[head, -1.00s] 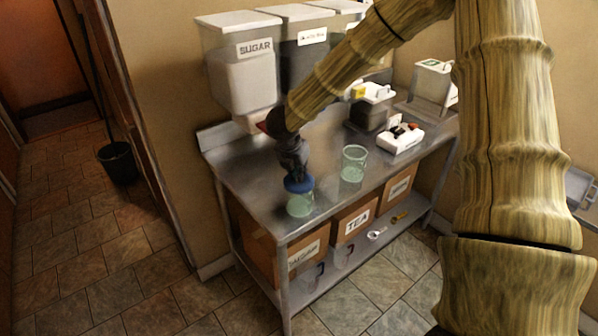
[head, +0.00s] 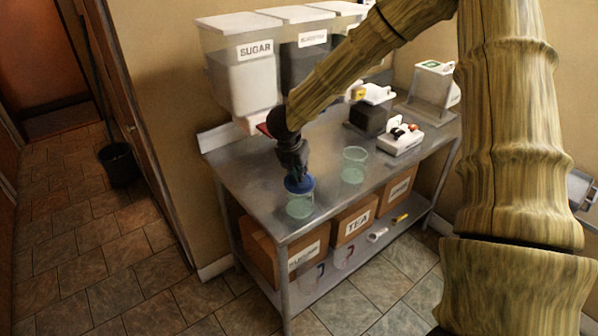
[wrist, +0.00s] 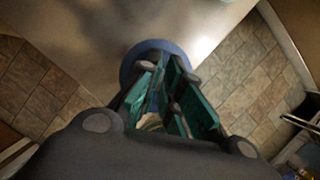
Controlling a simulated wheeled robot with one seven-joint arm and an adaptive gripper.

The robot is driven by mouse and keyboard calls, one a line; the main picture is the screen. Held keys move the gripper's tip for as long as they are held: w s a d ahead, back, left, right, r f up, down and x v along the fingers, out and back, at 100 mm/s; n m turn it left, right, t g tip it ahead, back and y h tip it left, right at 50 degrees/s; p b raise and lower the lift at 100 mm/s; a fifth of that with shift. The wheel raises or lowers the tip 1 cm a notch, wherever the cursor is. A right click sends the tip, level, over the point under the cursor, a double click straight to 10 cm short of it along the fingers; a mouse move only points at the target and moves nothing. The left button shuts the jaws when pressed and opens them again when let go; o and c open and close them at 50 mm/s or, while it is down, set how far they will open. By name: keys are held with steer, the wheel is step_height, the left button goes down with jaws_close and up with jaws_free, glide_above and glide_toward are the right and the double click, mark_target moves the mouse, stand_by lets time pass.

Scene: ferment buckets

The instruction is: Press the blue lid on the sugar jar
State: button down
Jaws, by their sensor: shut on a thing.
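My gripper (head: 292,168) points down at the front left of the steel table and is shut on the blue lid (head: 300,185). The lid is directly over a pale green, see-through jar (head: 300,208), at or just above its rim. I cannot tell whether it touches the rim or is seated. In the wrist view, the blue lid (wrist: 138,62) shows as a round edge behind the teal finger pads of my gripper (wrist: 165,90); the jar is mostly hidden there. No label shows on this jar, so I cannot tell if it holds sugar.
A second see-through jar (head: 354,166) stands to the right on the steel table (head: 250,180). A white caddy (head: 402,139) and a dark bin (head: 370,115) are behind it. A dispenser labelled SUGAR (head: 246,85) hangs at the back left.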

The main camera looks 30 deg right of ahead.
stand_by(0.3)
steer(key=c, duration=1)
jaws_free()
steer(key=shift+c, duration=0.2)
steer(key=shift+r, duration=0.2)
steer(key=shift+r+p, duration=2.35)
steer(key=shift+r, duration=1)
jaws_close()
steer(key=shift+f+b, duration=2.7)
steer(key=shift+f, duration=0.75)
